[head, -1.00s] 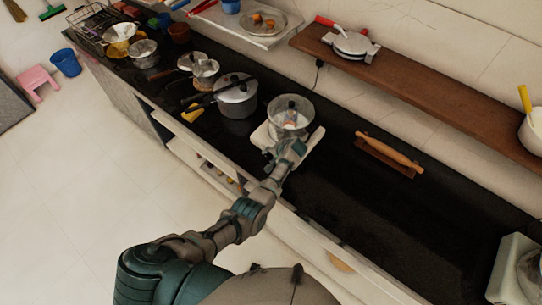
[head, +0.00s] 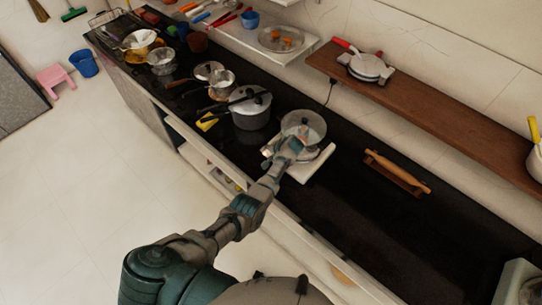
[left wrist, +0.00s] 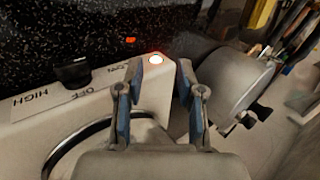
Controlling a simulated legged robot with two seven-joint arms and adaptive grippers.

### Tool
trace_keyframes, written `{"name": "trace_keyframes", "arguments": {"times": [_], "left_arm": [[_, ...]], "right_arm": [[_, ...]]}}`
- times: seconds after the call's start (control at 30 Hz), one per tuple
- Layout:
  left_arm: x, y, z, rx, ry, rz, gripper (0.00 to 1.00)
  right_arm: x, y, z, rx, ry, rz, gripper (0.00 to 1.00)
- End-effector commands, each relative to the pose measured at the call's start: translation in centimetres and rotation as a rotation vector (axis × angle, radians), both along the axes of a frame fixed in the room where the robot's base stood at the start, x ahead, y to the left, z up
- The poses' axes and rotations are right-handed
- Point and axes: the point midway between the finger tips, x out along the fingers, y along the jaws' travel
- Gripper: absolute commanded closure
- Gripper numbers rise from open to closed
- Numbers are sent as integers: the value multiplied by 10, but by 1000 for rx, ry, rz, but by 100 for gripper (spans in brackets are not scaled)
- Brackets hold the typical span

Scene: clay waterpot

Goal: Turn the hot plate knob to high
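The white hot plate (head: 318,167) stands on the black counter with a clear pot (head: 303,122) over it in the head view. In the left wrist view the white hot plate body (left wrist: 30,115) has a black knob (left wrist: 72,72), upside-down labels including HIGH and OFF, and a glowing light (left wrist: 156,58). My left gripper (left wrist: 160,78) has its two fingers apart and empty, right of the knob and near the light; it does not touch the knob. In the head view the left gripper (head: 290,146) covers part of the hot plate. My right gripper is not in view.
A grey lidded pot (head: 250,108) stands left of the hot plate; a grey pot (left wrist: 238,82) shows close right of my fingers in the wrist view. A rolling pin (head: 398,170) lies to the right. A wooden shelf (head: 440,110) runs behind. The right counter is mostly clear.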

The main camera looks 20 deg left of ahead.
Motion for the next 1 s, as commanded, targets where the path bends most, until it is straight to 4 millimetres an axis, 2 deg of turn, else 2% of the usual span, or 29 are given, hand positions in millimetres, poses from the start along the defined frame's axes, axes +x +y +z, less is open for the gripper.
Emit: {"name": "trace_keyframes", "arguments": {"times": [0.17,0.67,0.83,1.0], "left_arm": [[3,6,11,3,1,-1,62],[12,39,35,-5,2,-1,62],[16,46,44,-4,3,0,62],[19,53,53,-2,3,-1,62]], "right_arm": [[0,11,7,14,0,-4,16],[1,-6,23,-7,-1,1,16],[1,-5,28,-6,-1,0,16],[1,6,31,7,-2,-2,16]]}}
